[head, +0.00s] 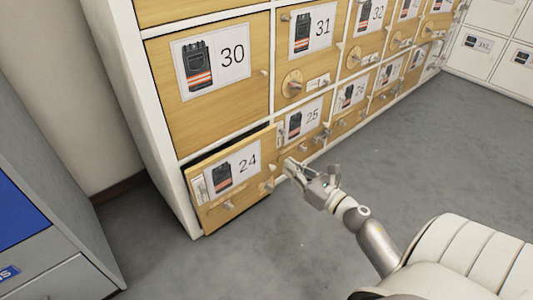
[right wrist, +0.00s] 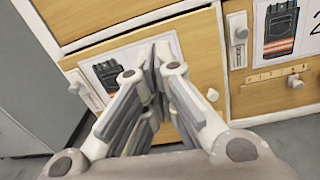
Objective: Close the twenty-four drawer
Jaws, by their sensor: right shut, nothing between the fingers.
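The fingers also show in the right wrist view (right wrist: 150,72). My left gripper is not in view.
Drawer 30 (head: 205,100) above and drawer 25 (head: 302,138) to the right look flush. A grey cabinet with a blue panel (head: 18,212) stands at the left. White lockers (head: 490,45) stand at the back right. The grey floor (head: 440,130) is clear on the right.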

